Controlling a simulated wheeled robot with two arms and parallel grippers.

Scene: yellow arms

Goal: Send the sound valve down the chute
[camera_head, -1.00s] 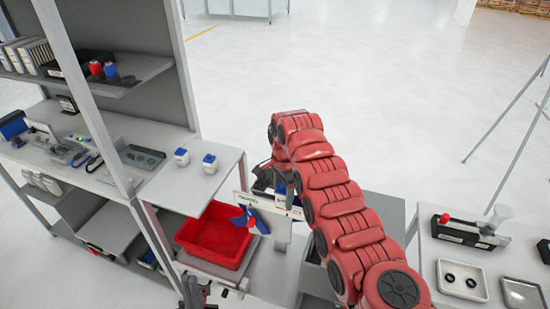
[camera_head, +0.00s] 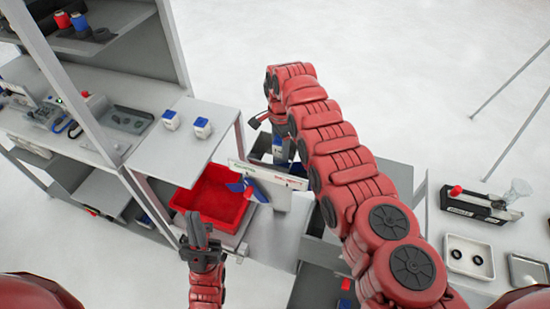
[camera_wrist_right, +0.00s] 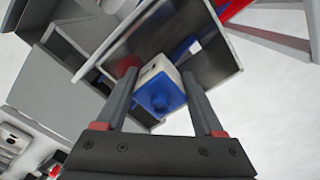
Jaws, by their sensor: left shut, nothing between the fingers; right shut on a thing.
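A white valve with a blue knob (camera_wrist_right: 160,92) is between the fingers of my right gripper (camera_wrist_right: 157,95), which is shut on it. In the wrist view it hangs over grey open-topped compartments (camera_wrist_right: 205,58). Two similar white and blue valves (camera_head: 169,120) (camera_head: 202,127) stand upright on the light grey shelf top. My left gripper (camera_head: 196,228) is shut and empty, in front of the red bin (camera_head: 212,198). I cannot tell which part is the chute.
A white panel with green and red lettering (camera_head: 280,185) stands right of the red bin, with a blue part (camera_head: 247,187) beside it. At right, a table holds a black device (camera_head: 478,204) and a white tray with two dark rings (camera_head: 470,257). Shelving (camera_head: 110,40) fills the left.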

